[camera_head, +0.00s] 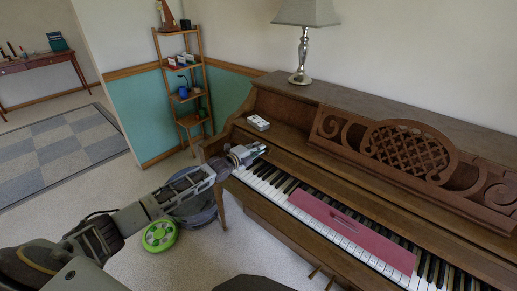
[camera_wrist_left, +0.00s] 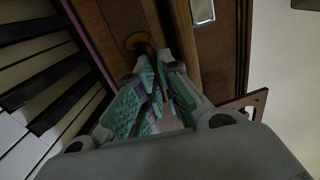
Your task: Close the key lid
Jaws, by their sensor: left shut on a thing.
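The piano (camera_head: 245,200) stands at the right of the head view, with its white and black keys (camera_head: 270,186) uncovered. The key lid (camera_head: 350,188) appears as a brown wooden strip along the back of the keys, so it is open. My left gripper (camera_head: 262,150) is at the left end of the keyboard, at that strip. In the left wrist view its teal-padded fingers (camera_wrist_left: 150,88) are closed around a curved brass-brown knob (camera_wrist_left: 138,41) beside the wooden panel. The fingers hide part of the knob. My right gripper is not in view.
A red strip (camera_head: 350,232) lies across the middle keys. A small white box (camera_head: 258,123) and a lamp (camera_head: 302,55) stand on the piano. A carved music rest (camera_head: 405,150) rises behind the keys. A shelf (camera_head: 187,90) stands left of the piano.

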